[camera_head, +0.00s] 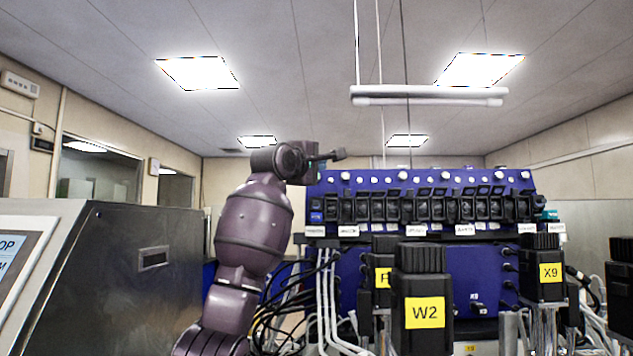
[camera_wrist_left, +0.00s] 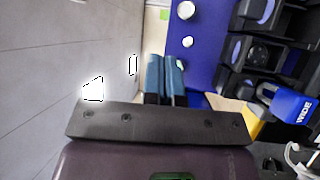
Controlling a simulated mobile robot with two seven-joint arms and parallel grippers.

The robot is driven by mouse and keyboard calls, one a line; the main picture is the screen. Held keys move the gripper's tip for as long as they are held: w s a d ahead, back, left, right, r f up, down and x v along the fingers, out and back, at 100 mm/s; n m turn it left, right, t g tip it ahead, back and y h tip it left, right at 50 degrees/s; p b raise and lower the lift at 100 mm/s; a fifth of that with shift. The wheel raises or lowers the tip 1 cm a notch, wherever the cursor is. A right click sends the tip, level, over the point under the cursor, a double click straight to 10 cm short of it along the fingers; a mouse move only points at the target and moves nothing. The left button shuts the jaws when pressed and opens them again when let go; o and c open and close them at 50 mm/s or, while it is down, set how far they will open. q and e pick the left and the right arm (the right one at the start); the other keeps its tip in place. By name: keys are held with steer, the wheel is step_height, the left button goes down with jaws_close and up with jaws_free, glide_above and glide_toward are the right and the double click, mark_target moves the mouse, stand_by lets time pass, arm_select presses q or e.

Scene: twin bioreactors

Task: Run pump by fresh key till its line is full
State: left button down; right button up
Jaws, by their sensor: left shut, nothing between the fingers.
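A blue pump rack (camera_head: 470,181) stands at centre right in the head view, with a row of black pump heads (camera_head: 420,209) and white round knobs or keys along its top. White labels (camera_head: 348,231) sit below the pumps; I cannot read which is fresh. My left gripper (camera_head: 338,155) is raised at the rack's upper left corner, its fingers shut and empty. In the left wrist view the blue-grey fingers (camera_wrist_left: 166,76) lie together beside the blue panel (camera_wrist_left: 208,45) and two white keys (camera_wrist_left: 187,42). I cannot tell whether they touch it. Line filling is not visible.
Black-capped units marked W2 (camera_head: 421,290) and X9 (camera_head: 541,270) stand before the rack. White tubes (camera_head: 325,300) and black cables hang at its left. A steel cabinet (camera_head: 130,280) with a screen fills the left.

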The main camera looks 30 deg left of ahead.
arm_select(q)
steer(key=shift+s+d+r, duration=0.15)
steer(key=shift+s+d, duration=0.25)
steer(key=shift+s, duration=0.2)
steer(key=shift+w+a, duration=0.1)
steer(key=shift+w+a+f+p, duration=0.25)
steer(key=shift+w+a+p, duration=0.2)
steer(key=shift+w, duration=0.2)
steer(key=shift+w+a+f+p, duration=0.2)
steer(key=shift+w+a+p, duration=0.15)
steer(key=shift+w, duration=0.25)
steer(key=shift+w+a+p, duration=0.3)
steer(key=shift+w+p, duration=0.25)
steer(key=shift+w+a+f+p, duration=0.4)
steer(key=shift+w+p, duration=0.15)
steer(key=shift+w, duration=0.1)
steer(key=shift+w+a, duration=0.15)
steer(key=shift+w, duration=0.05)
stand_by(0.3)
steer(key=shift+s+d+r+b, duration=0.15)
steer(key=shift+s+d+b, duration=0.35)
steer(key=shift+s+b, duration=0.35)
steer(key=shift+s+d+r+b, duration=0.3)
steer(key=shift+s+d+b, duration=0.1)
steer(key=shift+s, duration=0.2)
